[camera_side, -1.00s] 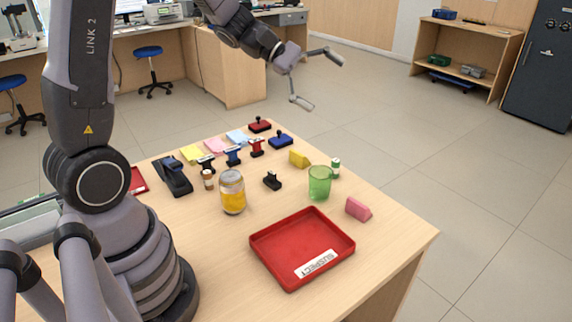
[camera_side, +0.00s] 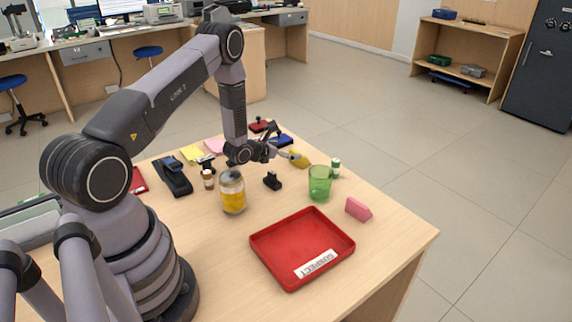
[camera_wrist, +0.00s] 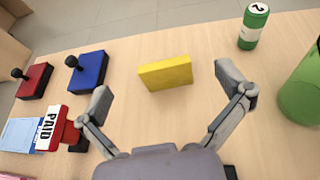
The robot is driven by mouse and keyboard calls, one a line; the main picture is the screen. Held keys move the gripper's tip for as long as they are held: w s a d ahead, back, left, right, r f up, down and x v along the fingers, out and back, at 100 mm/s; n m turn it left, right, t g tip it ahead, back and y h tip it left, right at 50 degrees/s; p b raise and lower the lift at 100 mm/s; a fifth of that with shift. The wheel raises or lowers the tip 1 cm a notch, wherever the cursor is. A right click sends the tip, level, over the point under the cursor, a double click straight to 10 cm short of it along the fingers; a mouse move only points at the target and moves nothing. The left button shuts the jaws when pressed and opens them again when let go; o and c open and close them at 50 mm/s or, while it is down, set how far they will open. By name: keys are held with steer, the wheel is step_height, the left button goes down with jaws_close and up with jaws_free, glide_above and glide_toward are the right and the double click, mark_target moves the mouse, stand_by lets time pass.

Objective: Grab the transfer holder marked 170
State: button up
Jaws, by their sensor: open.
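No marking reading 170 is legible in either view, so I cannot tell which object is the transfer holder. My gripper (camera_wrist: 166,95) is open and empty, low over the table; in the side view my gripper (camera_side: 283,143) is just left of the yellow block (camera_side: 300,160). In the wrist view the yellow block (camera_wrist: 166,73) lies just beyond and between the spread fingertips, with a gap to each. A small green bottle with a white band (camera_wrist: 253,27) stands beyond the right finger. A small black stand-like object (camera_side: 272,181) sits in front of my gripper.
A green mug (camera_side: 319,184), yellow-filled jar (camera_side: 232,193), pink block (camera_side: 358,209) and red SUSPECT tray (camera_side: 262,256) stand nearer the camera.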

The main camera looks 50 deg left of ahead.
mark_target(303, 163)
steer(key=shift+f, duration=0.65)
steer(key=x, duration=0.5)
steer(key=shift+f, duration=0.25)
steer(key=shift+c, duration=0.3)
steer(key=c, duration=1.2)
